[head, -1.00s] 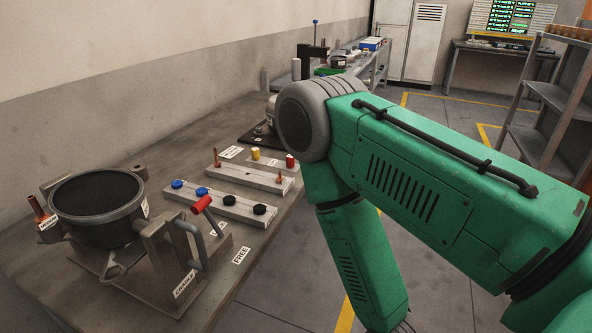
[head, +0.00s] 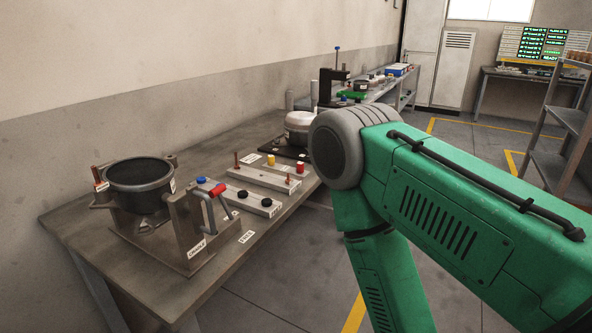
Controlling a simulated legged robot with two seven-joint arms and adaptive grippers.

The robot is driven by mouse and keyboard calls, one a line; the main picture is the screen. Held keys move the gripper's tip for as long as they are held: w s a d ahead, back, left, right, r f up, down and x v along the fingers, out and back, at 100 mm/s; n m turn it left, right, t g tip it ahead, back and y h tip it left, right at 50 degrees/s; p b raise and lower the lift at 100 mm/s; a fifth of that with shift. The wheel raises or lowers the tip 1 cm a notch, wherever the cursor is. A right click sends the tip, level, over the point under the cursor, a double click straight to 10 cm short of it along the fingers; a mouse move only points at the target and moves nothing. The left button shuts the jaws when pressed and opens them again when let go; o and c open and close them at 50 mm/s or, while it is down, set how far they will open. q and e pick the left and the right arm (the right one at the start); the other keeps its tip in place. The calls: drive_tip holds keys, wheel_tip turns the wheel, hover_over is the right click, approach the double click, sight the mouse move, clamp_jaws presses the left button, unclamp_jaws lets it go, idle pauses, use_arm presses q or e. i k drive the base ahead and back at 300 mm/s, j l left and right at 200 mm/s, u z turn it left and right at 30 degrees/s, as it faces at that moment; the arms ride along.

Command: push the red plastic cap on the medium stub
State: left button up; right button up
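A small red cap (head: 300,168) stands on the rear pale strip on the bench, right of a yellow cap (head: 271,160). A dark round pot (head: 140,174) sits in a grey metal fixture (head: 190,222) at the left. A copper-coloured stub (head: 97,174) with a small label rises at the fixture's left; the label is too small to read. Other copper pins stand on a pale strip (head: 264,180). I cannot tell which stub is the medium one. Neither gripper is in view; my green right arm runs down past the bottom edge.
A white-topped canister (head: 299,127) stands farther back. The bench (head: 80,225) is clear in front of the fixture; shelves (head: 560,140) stand at the right.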

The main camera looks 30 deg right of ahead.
sight(300, 165)
drive_tip(key=u, duration=2.15)
drive_tip(key=k+l, duration=0.25)
drive_tip(key=l, duration=0.25)
drive_tip(key=k+l, duration=0.25)
drive_tip(key=l, duration=0.2)
drive_tip(key=k+l, duration=0.25)
drive_tip(key=l, duration=0.25)
drive_tip(key=k+l, duration=0.3)
drive_tip(key=l, duration=0.2)
drive_tip(key=k+l, duration=0.25)
drive_tip(key=l, duration=0.25)
drive_tip(key=k+l, duration=0.25)
drive_tip(key=l, duration=0.2)
drive_tip(key=k+l, duration=0.25)
drive_tip(key=l, duration=0.25)
drive_tip(key=k+l, duration=0.25)
drive_tip(key=l, duration=0.25)
